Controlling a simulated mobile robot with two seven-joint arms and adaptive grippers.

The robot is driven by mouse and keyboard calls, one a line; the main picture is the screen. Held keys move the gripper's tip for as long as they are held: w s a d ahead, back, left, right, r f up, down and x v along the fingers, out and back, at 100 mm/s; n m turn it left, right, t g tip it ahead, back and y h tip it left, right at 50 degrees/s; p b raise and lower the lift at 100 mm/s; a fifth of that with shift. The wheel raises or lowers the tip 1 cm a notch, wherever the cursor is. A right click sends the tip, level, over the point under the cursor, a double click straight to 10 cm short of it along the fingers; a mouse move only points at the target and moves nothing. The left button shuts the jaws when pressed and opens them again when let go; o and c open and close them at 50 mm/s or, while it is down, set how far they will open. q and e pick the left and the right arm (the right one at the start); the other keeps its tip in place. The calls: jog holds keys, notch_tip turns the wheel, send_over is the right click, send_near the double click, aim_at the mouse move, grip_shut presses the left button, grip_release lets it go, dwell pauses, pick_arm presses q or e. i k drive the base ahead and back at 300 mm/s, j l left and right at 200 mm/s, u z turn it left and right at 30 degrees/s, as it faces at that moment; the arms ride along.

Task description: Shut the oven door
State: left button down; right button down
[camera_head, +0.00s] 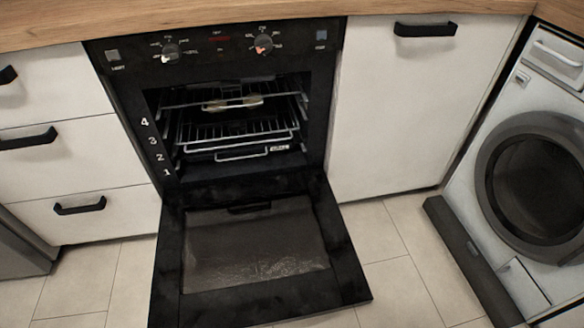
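The oven (218,170) is black and built in under the wooden counter, with its cavity exposed. The oven door (345,262) is hinged at the bottom and lies folded down and outward, low over the floor. Its inner side with the brownish glass panel faces up. Wire racks (235,130) sit inside the cavity, and a small pale object (232,103) lies at the upper rack. Neither of my grippers shows in the head view.
White drawers (60,135) with black handles stand left of the oven. A white cabinet front (400,110) stands right of it, then a washing machine (490,190). A dark plinth strip (470,262) lies before the washing machine. The tiled floor (400,290) beside the door is clear.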

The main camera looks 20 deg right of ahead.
aim_at(344, 286)
jog(key=k+l+u, duration=0.25)
jog(key=l, duration=0.2)
jog(key=k+l+u, duration=0.25)
jog(key=k+j+u, duration=0.1)
jog(key=k+u, duration=0.15)
jog(key=k, duration=0.25)
jog(key=k+j+u, duration=0.2)
jog(key=k, duration=0.25)
jog(key=i+l, duration=0.2)
jog(key=l+u, duration=0.05)
